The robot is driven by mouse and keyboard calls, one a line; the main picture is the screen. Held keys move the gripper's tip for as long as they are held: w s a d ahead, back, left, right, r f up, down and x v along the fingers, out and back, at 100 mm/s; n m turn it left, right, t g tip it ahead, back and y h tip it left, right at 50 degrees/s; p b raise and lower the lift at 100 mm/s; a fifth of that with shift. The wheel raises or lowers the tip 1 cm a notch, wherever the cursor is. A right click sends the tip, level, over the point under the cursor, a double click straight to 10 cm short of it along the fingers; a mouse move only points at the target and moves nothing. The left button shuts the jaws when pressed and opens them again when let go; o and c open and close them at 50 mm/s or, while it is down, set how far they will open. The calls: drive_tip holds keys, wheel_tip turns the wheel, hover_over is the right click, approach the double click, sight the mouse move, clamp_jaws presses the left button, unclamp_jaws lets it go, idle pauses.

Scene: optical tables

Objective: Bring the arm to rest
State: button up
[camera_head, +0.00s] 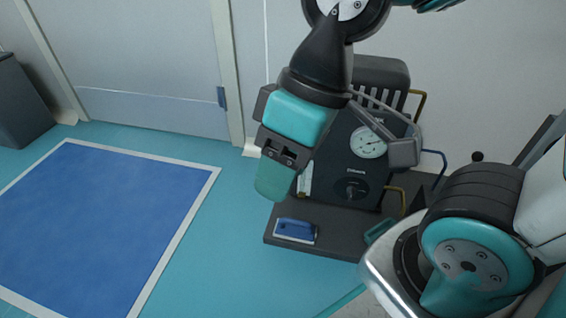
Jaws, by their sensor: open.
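My gripper (275,178) hangs down at the centre of the head view, below my dark wrist and teal palm. It is open, and nothing shows held in it. One greenish fingertip points down; the other is hard to make out. My arm comes down from the top of the view and is bent, not folded in. The gripper overlaps the left side of a dark instrument (350,165) in the picture. I cannot tell how far apart they are.
The instrument has a round dial (368,141) and coloured tube handles. A blue and white block (296,231) lies on its dark base. A blue floor mat (95,225) with a white border is clear at left. A dark bin (20,105) stands by the door (150,60).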

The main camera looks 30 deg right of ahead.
wheel_tip(320, 180, up, 52)
drive_tip(key=p, duration=5.2)
drive_tip(key=shift+r, duration=0.25)
